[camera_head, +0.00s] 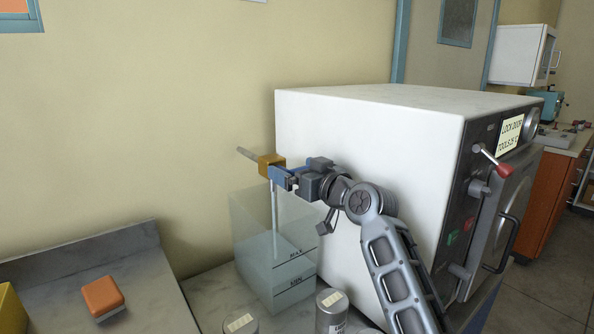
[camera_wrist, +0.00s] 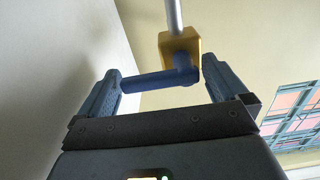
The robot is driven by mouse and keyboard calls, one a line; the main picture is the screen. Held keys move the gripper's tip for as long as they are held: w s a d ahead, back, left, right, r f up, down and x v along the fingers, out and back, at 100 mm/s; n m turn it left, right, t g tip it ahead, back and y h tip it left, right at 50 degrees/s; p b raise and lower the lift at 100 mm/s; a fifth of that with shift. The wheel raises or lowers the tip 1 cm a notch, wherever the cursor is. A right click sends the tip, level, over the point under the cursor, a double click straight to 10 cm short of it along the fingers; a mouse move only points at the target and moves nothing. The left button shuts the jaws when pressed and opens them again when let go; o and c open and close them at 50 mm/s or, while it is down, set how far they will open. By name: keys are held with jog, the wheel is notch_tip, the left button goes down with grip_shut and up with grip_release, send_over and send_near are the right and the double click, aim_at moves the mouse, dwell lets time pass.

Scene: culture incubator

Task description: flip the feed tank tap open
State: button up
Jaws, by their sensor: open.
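The feed tank (camera_head: 252,262) is a clear box with level marks, standing beside the white incubator. Its tap has a yellow body (camera_head: 268,161) above the tank, with a grey spout pointing left and a thin pipe running down into the tank. In the wrist view the yellow tap body (camera_wrist: 180,45) sits just beyond my fingertips. A blue lever (camera_wrist: 155,80) extends sideways from it, across the gap between my fingers. My gripper (camera_head: 283,176) is open at the tap; in the wrist view its fingers (camera_wrist: 162,68) stand either side of the lever. The lever end is close to the left finger; contact cannot be told.
The white incubator (camera_head: 345,140) stands close on the right, behind my arm, with a red-knobbed handle (camera_head: 503,170) on its front. Metal canisters (camera_head: 331,312) stand in front of the tank. An orange block (camera_head: 103,296) lies on the grey tray at left.

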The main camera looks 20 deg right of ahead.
jog(key=shift+s, duration=0.1)
jog(key=v, duration=0.7)
jog(key=shift+s+b, duration=0.3)
jog(key=shift+b, duration=0.15)
jog(key=shift+d, duration=0.1)
jog(key=s+a+f+m+g+h, duration=0.1)
jog(key=s+f+m+h, duration=0.35)
jog(key=s+f, duration=1.8)
jog(key=s+h, duration=0.1)
jog(key=s, duration=1.7)
jog(key=s+r, duration=0.2)
jog(key=s, duration=0.4)
jog(key=s+r+n+g, duration=0.1)
jog(key=s+r, duration=0.2)
jog(key=s, duration=0.4)
jog(key=shift+s+a+r+p, duration=0.3)
jog(key=shift+a+r, duration=0.05)
